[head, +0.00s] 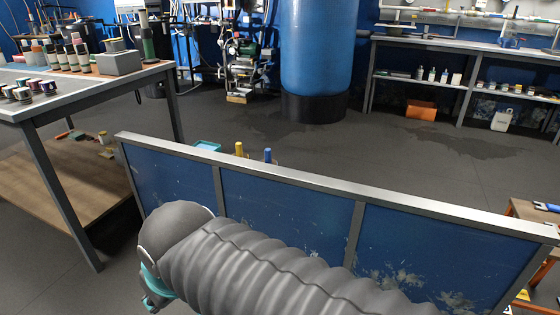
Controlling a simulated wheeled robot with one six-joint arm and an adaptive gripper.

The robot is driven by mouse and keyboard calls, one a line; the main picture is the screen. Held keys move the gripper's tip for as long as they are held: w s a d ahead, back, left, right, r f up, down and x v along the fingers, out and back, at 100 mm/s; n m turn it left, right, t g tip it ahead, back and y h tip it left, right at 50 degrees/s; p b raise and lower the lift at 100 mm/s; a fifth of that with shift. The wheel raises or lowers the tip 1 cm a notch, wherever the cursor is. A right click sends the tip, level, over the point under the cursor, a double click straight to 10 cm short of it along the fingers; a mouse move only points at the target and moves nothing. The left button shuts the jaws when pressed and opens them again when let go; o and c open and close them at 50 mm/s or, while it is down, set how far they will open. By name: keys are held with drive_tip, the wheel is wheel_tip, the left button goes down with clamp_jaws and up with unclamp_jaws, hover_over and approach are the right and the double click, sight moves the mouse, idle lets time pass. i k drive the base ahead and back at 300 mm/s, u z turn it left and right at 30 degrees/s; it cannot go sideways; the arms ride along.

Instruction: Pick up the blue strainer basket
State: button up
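I cannot make out a blue strainer basket for certain in the head view. A small blue item (513,41) stands on the back right bench, too small to identify. Behind the blue partition, a blue-topped item (267,155) and a yellow-topped item (239,149) show beside the edge of a teal tray (207,146); their lower parts are hidden. My grey ribbed arm cover fills the lower middle, with teal joint parts at its left end. My gripper's fingers do not show.
The metal-framed blue partition (290,215) crosses the foreground. A workbench (85,86) with jars and bottles stands at left. A large blue tank (316,55) stands at the back. A shelved bench (465,50) lines the back right. The floor between is clear.

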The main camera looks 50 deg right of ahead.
sight(268, 159)
drive_tip(key=z, duration=0.85)
drive_tip(key=i, duration=0.9)
drive_tip(key=z, duration=1.05)
drive_tip(key=i, duration=0.2)
drive_tip(key=z, duration=0.2)
